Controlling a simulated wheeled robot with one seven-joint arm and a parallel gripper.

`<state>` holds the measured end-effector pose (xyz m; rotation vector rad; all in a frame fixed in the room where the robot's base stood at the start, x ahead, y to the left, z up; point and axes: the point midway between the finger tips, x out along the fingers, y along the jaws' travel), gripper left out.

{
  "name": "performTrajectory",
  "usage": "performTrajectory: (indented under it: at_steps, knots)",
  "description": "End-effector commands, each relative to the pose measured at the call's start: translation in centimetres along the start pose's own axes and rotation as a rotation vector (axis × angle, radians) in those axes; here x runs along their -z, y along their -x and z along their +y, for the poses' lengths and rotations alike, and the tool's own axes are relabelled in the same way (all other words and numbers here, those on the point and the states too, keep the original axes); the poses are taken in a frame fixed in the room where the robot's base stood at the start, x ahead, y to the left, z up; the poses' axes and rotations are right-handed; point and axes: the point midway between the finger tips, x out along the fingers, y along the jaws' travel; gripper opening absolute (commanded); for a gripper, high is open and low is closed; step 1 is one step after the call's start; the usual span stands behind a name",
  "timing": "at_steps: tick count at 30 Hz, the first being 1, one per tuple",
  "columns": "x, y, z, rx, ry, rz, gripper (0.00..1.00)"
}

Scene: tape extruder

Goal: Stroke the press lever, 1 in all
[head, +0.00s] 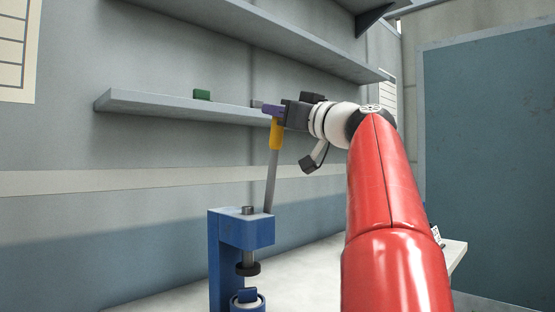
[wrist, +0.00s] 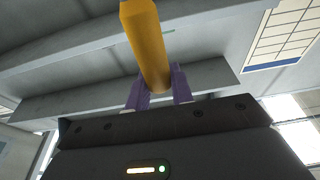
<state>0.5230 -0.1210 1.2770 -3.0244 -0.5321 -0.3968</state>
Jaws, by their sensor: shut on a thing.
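The blue press (head: 240,230) stands on the pale bench at lower centre in the head view. Its lever is a grey rod (head: 271,185) with a yellow handle (head: 276,135), standing nearly upright with a slight tilt to the right. My gripper (head: 274,113) is at the top of the handle and is shut on it. In the wrist view the yellow handle (wrist: 146,45) runs between the purple fingers (wrist: 158,88). The press's ram (head: 248,262) hangs above a small blue-and-white piece (head: 247,300) at the bottom edge, with a gap between them.
A grey wall shelf (head: 170,105) runs behind my gripper, with a small green block (head: 202,95) on it. Another shelf (head: 270,28) is higher up. The bench top (head: 325,262) looks clear to the right of the press, though my red arm hides part of it.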

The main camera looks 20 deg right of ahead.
Motion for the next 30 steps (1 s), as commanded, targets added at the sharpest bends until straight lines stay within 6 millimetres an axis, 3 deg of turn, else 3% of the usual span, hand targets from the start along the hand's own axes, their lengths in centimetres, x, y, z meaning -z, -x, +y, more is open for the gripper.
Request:
performTrajectory:
  at_steps: [11,30]
  knots:
    - [-0.1,0.5,0.0,0.000,0.000,0.000,0.00]
    - [-0.8,6.2,0.0,0.000,-0.001,-0.004,0.00]
